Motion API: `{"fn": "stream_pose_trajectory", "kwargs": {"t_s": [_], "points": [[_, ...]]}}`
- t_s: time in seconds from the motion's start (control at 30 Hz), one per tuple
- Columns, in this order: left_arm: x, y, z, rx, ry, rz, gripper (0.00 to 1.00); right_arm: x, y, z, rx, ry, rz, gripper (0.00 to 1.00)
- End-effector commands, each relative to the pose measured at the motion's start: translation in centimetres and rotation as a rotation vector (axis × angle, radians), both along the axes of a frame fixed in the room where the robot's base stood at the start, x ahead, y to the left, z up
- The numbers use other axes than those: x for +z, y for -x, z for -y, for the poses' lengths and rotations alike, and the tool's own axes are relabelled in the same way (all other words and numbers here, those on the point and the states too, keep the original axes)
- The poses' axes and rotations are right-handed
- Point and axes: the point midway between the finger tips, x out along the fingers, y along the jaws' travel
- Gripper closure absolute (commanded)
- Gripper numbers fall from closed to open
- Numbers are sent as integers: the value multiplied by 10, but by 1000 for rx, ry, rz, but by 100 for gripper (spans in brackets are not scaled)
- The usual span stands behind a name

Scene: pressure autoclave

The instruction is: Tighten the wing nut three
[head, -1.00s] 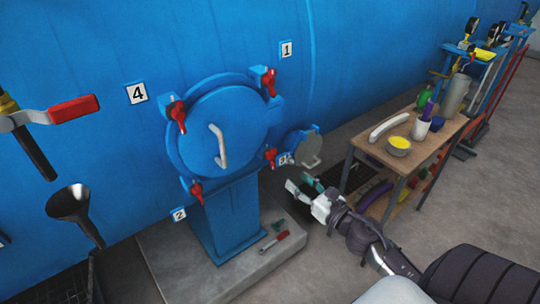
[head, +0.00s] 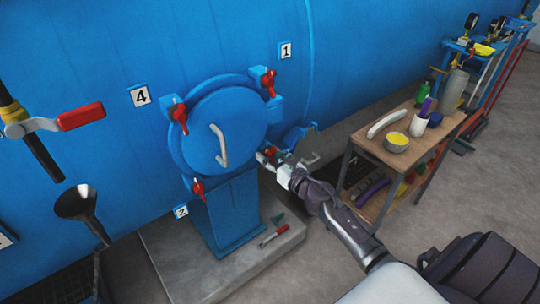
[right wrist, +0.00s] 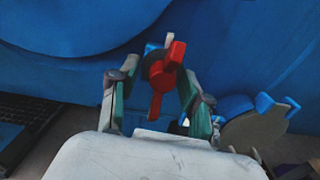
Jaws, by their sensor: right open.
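The round blue door (head: 200,130) of the autoclave has red wing nuts around its rim. The lower-right red wing nut (head: 270,152) is wing nut three; its number plate is hidden behind my gripper. My right gripper (head: 268,160) is at this nut in the head view. In the right wrist view, the red wing nut (right wrist: 163,77) stands between the two spread fingers of my gripper (right wrist: 155,92), with visible gaps on both sides. The gripper is open. I cannot tell how tight the nut is. My left gripper is not in view.
Other wing nuts sit by plates 4 (head: 179,115), 1 (head: 268,82) and 2 (head: 197,188). A white door handle (head: 219,146) projects from the door. A wooden table (head: 425,140) with several items stands to the right. A red-handled tool (head: 274,235) lies on the concrete plinth (head: 180,270).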

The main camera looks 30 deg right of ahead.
Motion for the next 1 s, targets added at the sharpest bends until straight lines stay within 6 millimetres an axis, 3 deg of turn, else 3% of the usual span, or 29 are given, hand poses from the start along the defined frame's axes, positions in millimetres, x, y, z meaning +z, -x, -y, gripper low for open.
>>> {"fn": "stream_pose_trajectory", "kwargs": {"t_s": [0.13, 0.4, 0.77, 1.0], "points": [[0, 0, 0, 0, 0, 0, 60, 0, 0, 0, 0, 0, 0, 54], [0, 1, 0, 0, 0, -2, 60, 0, 0, 0, 0, -1, 0, 99], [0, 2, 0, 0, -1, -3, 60, 0, 1, 0, 0, -30, -2, 100], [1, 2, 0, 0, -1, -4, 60, 1, 1, -1, 0, -155, -12, 100]]}}
